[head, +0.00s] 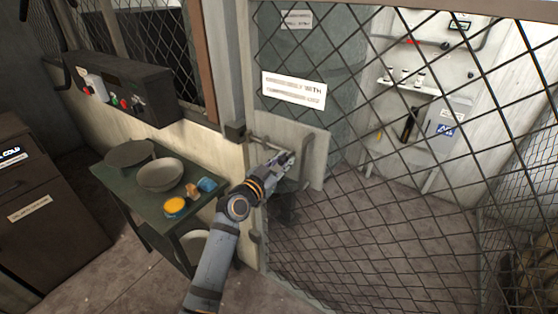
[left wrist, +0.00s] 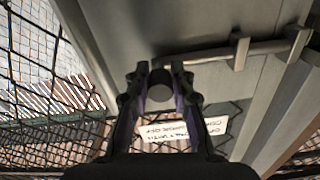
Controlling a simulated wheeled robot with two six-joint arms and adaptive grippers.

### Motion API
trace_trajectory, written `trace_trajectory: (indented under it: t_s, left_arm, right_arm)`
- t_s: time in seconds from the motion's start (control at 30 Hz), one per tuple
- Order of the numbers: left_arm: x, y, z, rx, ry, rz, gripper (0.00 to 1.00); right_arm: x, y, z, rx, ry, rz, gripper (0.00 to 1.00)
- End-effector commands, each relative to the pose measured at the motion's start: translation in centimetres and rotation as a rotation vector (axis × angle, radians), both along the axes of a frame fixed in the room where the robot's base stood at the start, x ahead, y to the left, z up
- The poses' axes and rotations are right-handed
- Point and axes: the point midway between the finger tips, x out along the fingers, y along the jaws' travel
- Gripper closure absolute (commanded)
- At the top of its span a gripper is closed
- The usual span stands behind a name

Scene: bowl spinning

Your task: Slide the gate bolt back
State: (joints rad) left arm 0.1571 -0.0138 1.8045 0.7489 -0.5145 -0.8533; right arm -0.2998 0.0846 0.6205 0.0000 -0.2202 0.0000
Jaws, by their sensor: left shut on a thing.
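The gate bolt (head: 263,141) is a grey metal rod lying across the pale plate of the mesh gate (head: 315,160). In the left wrist view the bolt (left wrist: 212,57) runs right from a round dark knob (left wrist: 161,77) through a bracket (left wrist: 241,53) toward a second bracket (left wrist: 297,42) at the frame. My left gripper (head: 287,158) is at the knob end of the bolt. In the left wrist view its two fingers (left wrist: 160,70) stand on either side of the knob, shut on it. The fingers partly hide the bolt in the head view. My right gripper is not seen.
A green side table (head: 130,178) with bowls (head: 160,174) and small items stands left of the gate. A dark control box (head: 120,88) is on the wall above it. A curved handle (head: 307,155) is on the gate plate. Wire mesh spreads to the right.

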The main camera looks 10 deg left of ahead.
Motion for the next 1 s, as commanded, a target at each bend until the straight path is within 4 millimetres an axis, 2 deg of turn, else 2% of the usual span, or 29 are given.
trace_trajectory:
  t_s: [0.07,0.1,0.27,0.53,0.63,1.0]
  left_arm:
    - [-0.1,-0.2,-0.3,-0.001,0.009,-0.007,1.00]
    - [-0.1,-0.2,-0.3,-0.001,0.009,-0.007,0.73]
    - [-0.1,-0.2,-0.3,0.000,0.008,-0.006,0.53]
    - [-0.1,-0.1,-0.1,-0.001,0.004,-0.004,0.53]
    - [-0.8,0.2,-0.2,0.001,0.005,-0.003,0.53]
    - [-8.7,2.9,-0.2,0.007,0.006,-0.008,0.53]
  right_arm:
    - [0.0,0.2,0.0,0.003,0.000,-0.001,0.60]
    - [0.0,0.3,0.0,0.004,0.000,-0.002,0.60]
    - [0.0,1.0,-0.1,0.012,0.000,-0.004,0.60]
    - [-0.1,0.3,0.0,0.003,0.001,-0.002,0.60]
    - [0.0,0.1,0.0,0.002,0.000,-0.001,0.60]
    - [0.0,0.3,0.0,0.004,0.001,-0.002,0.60]
